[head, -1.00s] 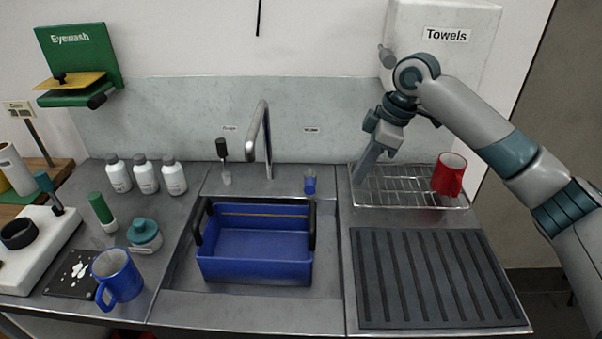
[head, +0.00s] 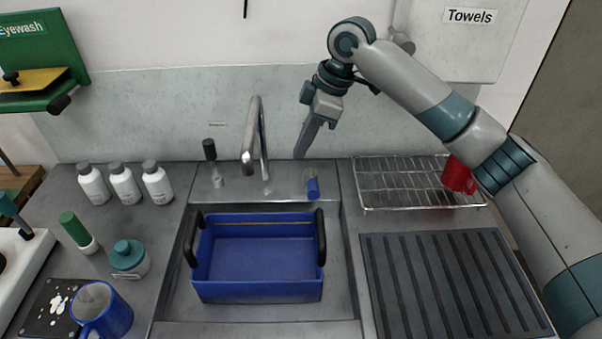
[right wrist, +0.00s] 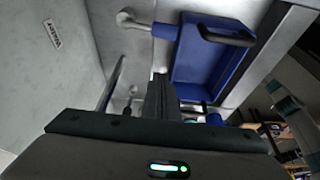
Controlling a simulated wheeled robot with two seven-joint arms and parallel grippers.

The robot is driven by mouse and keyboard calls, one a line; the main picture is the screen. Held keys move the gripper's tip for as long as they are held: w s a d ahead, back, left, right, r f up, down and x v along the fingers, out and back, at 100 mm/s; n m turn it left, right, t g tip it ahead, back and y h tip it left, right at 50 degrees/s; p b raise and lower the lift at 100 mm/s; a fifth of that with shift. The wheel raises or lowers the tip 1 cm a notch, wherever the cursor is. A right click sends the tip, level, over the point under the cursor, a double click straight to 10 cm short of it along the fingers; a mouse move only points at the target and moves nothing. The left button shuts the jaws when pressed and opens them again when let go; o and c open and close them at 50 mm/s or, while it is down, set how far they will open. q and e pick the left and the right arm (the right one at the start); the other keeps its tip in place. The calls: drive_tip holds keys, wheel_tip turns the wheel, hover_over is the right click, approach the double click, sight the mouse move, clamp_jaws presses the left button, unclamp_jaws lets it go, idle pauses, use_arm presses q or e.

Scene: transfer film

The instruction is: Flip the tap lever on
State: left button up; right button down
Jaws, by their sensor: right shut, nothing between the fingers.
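The chrome tap spout (head: 254,140) rises behind the sink and also shows in the right wrist view (right wrist: 115,82). To its right is a short lever with a blue handle (head: 313,188). In the right wrist view the blue lever (right wrist: 165,31) sticks out from a metal base toward the basin. Left of the spout stands a separate black-topped lever (head: 210,150), upright. My right gripper (head: 300,155) is shut and empty, pointing down between the spout and the blue lever, apparently above the lever and apart from it. My left gripper is out of view.
A blue basin (head: 258,291) with dark handles sits in the sink. A wire rack (head: 385,188) with a red mug (head: 457,175) stands right, partly behind my arm. Several white bottles (head: 125,187) stand left. A ribbed drainboard (head: 450,285) is clear.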

sight(312, 180)
wheel_tip(312, 180, down, 10)
drive_tip(key=p, duration=0.5)
drive_tip(key=shift+d, duration=0.3)
idle(0.4)
